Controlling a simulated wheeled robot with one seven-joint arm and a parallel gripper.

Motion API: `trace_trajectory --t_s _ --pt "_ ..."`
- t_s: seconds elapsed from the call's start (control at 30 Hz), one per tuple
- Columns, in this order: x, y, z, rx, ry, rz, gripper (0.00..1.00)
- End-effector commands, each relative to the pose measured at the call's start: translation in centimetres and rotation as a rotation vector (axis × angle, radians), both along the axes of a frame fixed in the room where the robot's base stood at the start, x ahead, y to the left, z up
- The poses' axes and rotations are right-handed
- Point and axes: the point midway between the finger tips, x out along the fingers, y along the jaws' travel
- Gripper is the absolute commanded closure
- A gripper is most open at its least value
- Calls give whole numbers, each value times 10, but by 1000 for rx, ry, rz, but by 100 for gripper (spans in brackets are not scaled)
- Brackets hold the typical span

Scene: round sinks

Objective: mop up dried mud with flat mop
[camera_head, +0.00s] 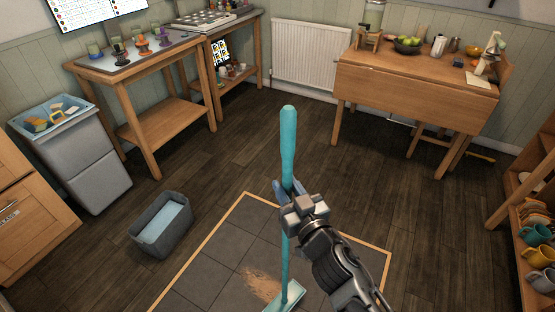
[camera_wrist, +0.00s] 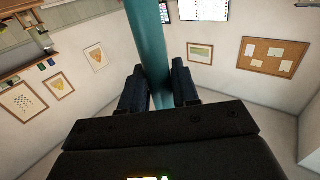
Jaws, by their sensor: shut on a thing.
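The flat mop (camera_head: 287,150) has a long teal handle and stands nearly upright in the head view. Its flat head (camera_head: 287,297) is at the bottom edge, partly cut off. My gripper (camera_head: 287,192) is shut on the upper part of the handle. In the wrist view the teal handle (camera_wrist: 150,50) runs between the two dark fingers of my gripper (camera_wrist: 160,88). The dried mud (camera_head: 262,283) is a light brown patch on the grey tiles (camera_head: 220,250), just left of the mop head. Whether the head touches the floor or the mud I cannot tell.
A grey bucket (camera_head: 145,235) with light blue content stands left of the tiles. A grey bin (camera_head: 85,165) and a wooden workbench (camera_head: 165,130) stand at the left. A wooden table (camera_head: 420,85) is at the back right, shelves (camera_head: 530,210) at the right. Dark floor between is clear.

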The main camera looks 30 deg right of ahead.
Motion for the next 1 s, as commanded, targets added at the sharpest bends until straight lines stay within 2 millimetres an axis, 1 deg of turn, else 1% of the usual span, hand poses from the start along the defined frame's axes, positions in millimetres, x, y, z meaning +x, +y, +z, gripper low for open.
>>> trace_trajectory --t_s 0.03,0.2,0.3,0.4,0.5,0.63,1.0 --pt "15 1 5 -3 -10 -7 100" --pt "58 2 21 -1 -10 -52 100" --pt "78 4 29 5 -7 -76 100" --pt "91 7 36 11 -3 -92 100" --pt "98 8 40 16 -1 -103 100" --pt "101 8 35 17 2 -108 100" --pt "101 8 -5 16 2 -107 100"
